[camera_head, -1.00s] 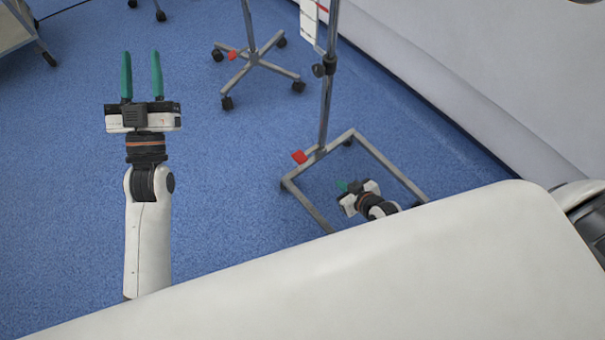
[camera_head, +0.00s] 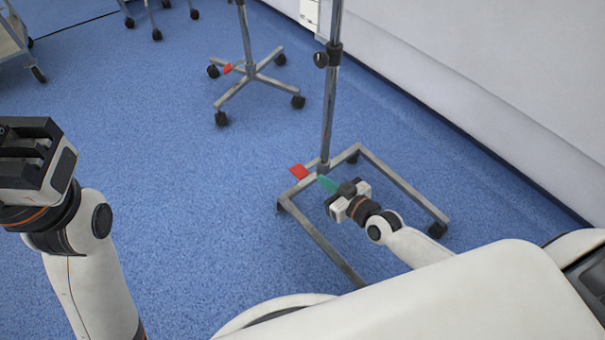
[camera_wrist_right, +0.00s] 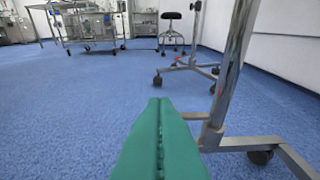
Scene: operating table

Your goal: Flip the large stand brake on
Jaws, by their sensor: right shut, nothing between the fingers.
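The large stand (camera_head: 329,110) has an upright pole on a grey rectangular frame base with casters. Its red brake pedal (camera_head: 299,171) sticks out to the left near the foot of the pole. My right gripper (camera_head: 324,182) is shut and empty, with its green fingertips just right of the pedal near the pole's foot. I cannot tell whether they touch the frame. In the right wrist view the closed fingers (camera_wrist_right: 158,105) point forward, the stand's pole (camera_wrist_right: 228,75) is to their right, and no pedal shows. My left gripper (camera_head: 32,165) is at the left edge; its fingers do not show.
A smaller stand (camera_head: 246,75) with a star-shaped base and its own red pedal (camera_head: 228,68) stands farther back. A white wall (camera_head: 480,70) runs along the right. A cart (camera_head: 15,45) stands at the far left. Blue floor (camera_head: 215,190) is clear left of the large stand.

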